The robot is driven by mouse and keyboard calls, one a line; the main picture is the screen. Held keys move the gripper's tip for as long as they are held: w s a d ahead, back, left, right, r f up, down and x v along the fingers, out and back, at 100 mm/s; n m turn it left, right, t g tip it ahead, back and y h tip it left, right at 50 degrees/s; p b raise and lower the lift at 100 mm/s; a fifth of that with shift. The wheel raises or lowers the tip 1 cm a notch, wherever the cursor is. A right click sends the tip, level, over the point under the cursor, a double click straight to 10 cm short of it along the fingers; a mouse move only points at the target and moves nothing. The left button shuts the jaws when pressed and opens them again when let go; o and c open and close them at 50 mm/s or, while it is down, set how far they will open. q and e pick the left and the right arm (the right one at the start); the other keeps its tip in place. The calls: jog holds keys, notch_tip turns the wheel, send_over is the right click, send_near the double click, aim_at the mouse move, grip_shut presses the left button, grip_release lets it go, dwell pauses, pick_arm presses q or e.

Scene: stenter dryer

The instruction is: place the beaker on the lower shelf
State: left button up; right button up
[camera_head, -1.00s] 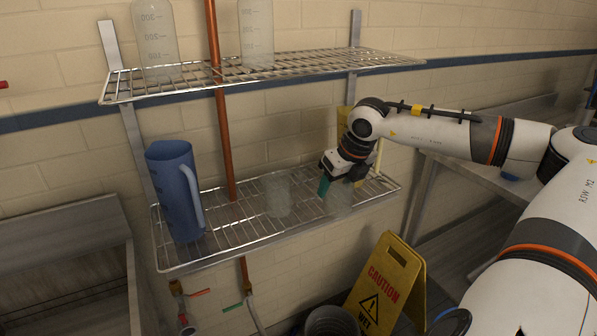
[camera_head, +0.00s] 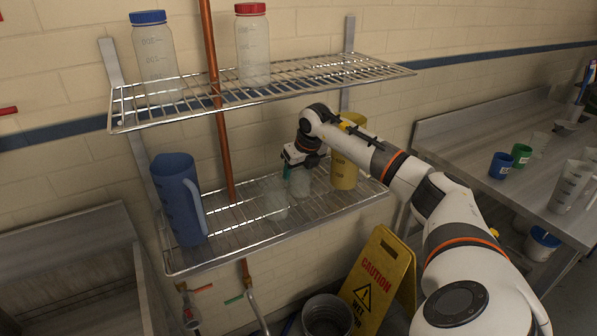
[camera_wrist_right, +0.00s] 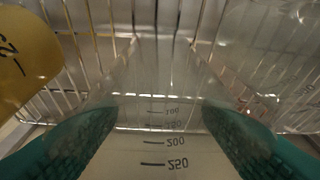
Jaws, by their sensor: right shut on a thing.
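A clear graduated beaker (camera_head: 300,184) is at the lower wire shelf (camera_head: 232,232), toward its right part. My right gripper (camera_head: 301,166) is shut on it from above; its green fingertips sit on either side of the beaker. In the right wrist view the beaker (camera_wrist_right: 160,125) shows its marks between the fingertips. The beaker is upright and its base is at the wires; I cannot tell whether it rests on them. Another clear beaker (camera_head: 274,200) stands just left of it. My left gripper is out of view.
A blue pitcher (camera_head: 180,205) stands at the shelf's left end and a yellow pitcher (camera_head: 345,172) right of the held beaker. The upper shelf (camera_head: 205,98) carries two capped bottles. A copper pipe (camera_head: 222,140) runs upright between. A caution sign (camera_head: 385,268) stands below.

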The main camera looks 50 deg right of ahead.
jog(key=shift+f, duration=0.9)
jog(key=shift+f, duration=0.2)
jog(key=o, duration=1)
jog(key=shift+c, duration=0.2)
